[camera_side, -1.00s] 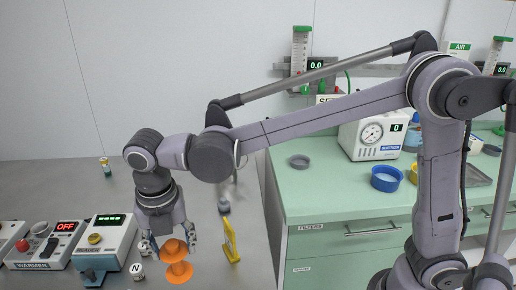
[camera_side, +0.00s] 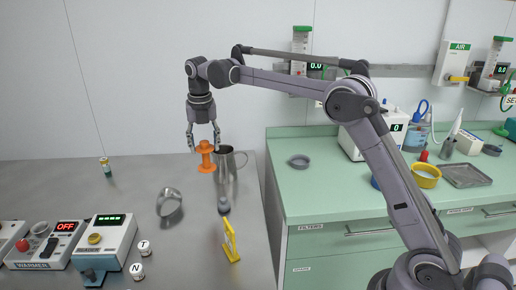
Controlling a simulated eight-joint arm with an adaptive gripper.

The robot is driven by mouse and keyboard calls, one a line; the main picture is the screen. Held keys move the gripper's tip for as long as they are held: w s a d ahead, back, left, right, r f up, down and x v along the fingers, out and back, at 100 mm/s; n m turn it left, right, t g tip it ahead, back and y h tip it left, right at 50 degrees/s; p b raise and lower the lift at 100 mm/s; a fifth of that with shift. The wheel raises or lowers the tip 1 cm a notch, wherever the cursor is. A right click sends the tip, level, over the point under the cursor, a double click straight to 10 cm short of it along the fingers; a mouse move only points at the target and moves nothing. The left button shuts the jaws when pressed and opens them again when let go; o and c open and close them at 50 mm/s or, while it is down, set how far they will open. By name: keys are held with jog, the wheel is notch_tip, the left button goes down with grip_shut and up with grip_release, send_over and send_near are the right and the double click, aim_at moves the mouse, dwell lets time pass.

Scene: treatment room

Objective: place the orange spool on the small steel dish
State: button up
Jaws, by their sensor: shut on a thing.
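The orange spool (camera_side: 206,158) hangs upright between the fingertips of my gripper (camera_side: 204,143), which is shut on its upper end. The spool is raised, and in the picture it shows just left of a steel jug (camera_side: 232,165). A small grey round dish (camera_side: 299,162) sits on the green counter, to the right of the gripper; it looks empty. A shiny steel round vessel (camera_side: 169,204) is on the steel table, lower left of the spool. I cannot tell for certain which of these two is the small steel dish.
The yellow stand (camera_side: 231,241) and a small grey item (camera_side: 224,206) are near the table's right edge. The reader (camera_side: 105,243) and warmer (camera_side: 47,247) stand at front left. A white gauge machine (camera_side: 365,140), blue and yellow bowls (camera_side: 425,175) and a steel tray (camera_side: 467,175) occupy the counter.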

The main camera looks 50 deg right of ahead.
jog(key=shift+w+a+f, duration=0.75)
jog(key=shift+a+f, duration=1)
jog(key=shift+f, duration=0.1)
jog(key=shift+w+a+f, duration=0.8)
jog(key=shift+a+f, duration=0.9)
jog(key=shift+f, duration=0.1)
jog(key=shift+w+a+f, duration=0.75)
jog(key=shift+a+f, duration=1)
jog(key=shift+f, duration=0.1)
jog(key=shift+f, duration=0.1)
jog(key=o, duration=1.1)
